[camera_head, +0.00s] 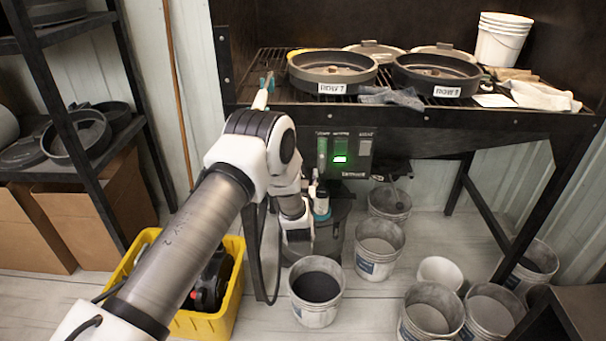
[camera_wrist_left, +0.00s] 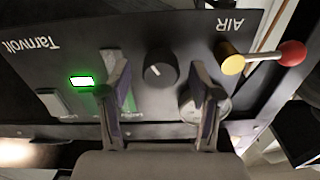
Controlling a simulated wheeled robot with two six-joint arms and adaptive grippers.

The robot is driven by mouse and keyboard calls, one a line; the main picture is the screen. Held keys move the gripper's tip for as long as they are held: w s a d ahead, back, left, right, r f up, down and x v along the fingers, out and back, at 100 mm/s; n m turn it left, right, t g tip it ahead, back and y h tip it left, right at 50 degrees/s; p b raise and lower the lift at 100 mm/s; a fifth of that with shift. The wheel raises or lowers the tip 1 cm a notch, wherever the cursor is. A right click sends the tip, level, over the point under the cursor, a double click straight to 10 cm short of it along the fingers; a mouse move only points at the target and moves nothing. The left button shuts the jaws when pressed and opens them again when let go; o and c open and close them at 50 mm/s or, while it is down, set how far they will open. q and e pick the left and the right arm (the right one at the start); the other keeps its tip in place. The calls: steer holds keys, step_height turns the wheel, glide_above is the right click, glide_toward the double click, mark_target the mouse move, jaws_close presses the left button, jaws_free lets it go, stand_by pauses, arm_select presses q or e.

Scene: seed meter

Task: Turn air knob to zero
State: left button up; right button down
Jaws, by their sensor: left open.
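The control panel (camera_wrist_left: 135,40) fills the left wrist view upside down, with Tarnvolt and AIR lettering. A black round knob (camera_wrist_left: 160,68) with a pale pointer mark shows on it. A yellow hub with a rod to a red ball (camera_wrist_left: 292,53) sits beside the AIR lettering; I cannot tell which control AIR labels. My left gripper (camera_wrist_left: 160,100) is open, its fingers apart on either side of the black knob, without visible contact. The right finger partly covers a round pale part (camera_wrist_left: 221,106). My right gripper is out of view.
The panel's green display (camera_wrist_left: 82,81) is lit. A dark rack (camera_head: 270,100) above holds round pans (camera_head: 333,72). Several buckets (camera_head: 380,245) and a yellow crate (camera_head: 236,262) stand on the floor. Shelves (camera_head: 60,20) stand at left.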

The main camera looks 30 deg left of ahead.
arm_select(q)
steer(key=shift+x, duration=0.9)
steer(key=c, duration=1.2)
steer(key=shift+o, duration=0.2)
steer(key=shift+f+n, duration=0.1)
steer(key=shift+n, duration=0.2)
